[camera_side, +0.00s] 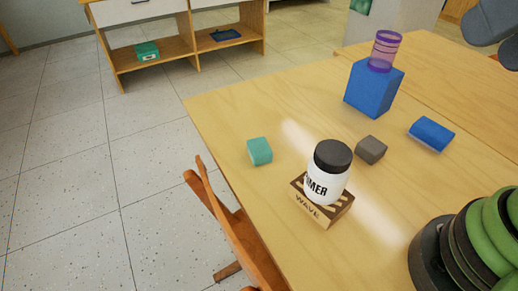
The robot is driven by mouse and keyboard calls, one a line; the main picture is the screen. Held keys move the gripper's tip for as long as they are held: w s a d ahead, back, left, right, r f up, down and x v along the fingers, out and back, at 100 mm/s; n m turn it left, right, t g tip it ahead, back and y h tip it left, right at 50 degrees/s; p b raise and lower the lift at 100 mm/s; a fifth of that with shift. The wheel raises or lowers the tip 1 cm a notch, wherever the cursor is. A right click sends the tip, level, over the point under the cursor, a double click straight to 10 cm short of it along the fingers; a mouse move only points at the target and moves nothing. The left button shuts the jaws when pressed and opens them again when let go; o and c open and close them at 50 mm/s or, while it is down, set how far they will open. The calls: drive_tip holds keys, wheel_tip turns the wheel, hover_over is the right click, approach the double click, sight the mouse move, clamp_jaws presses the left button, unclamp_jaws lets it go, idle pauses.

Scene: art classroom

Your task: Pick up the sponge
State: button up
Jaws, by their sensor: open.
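A small blue block (431,134) with a pale underside lies on the table at the right; it looks most like the sponge, though I cannot be sure. A small teal block (260,151) lies alone near the table's left edge, and a grey-brown block (371,149) lies between the jar and the blue block. I cannot make out my gripper in this view. Only dark grey rounded parts, cut off by the frame, show at the upper right corner, apart from these blocks.
A white jar (326,187) with a black lid stands on a wooden WAVE block (318,213). A purple translucent cup (385,50) stands on a larger blue block (374,88). Green and black rounded pieces (470,240) fill the lower right. A chair (232,225) touches the left side.

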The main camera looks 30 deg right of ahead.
drive_tip(key=n+g+h, duration=0.2)
drive_tip(key=g, duration=0.4)
hover_over(259, 146)
drive_tip(key=f, duration=2.5)
drive_tip(key=shift+s+a, duration=0.15)
drive_tip(key=shift+s, duration=0.05)
drive_tip(key=f, duration=0.5)
drive_tip(key=shift+w+d+f, duration=0.15)
drive_tip(key=shift+d+f, duration=0.05)
drive_tip(key=shift+f, duration=0.05)
drive_tip(key=shift+c, duration=0.4)
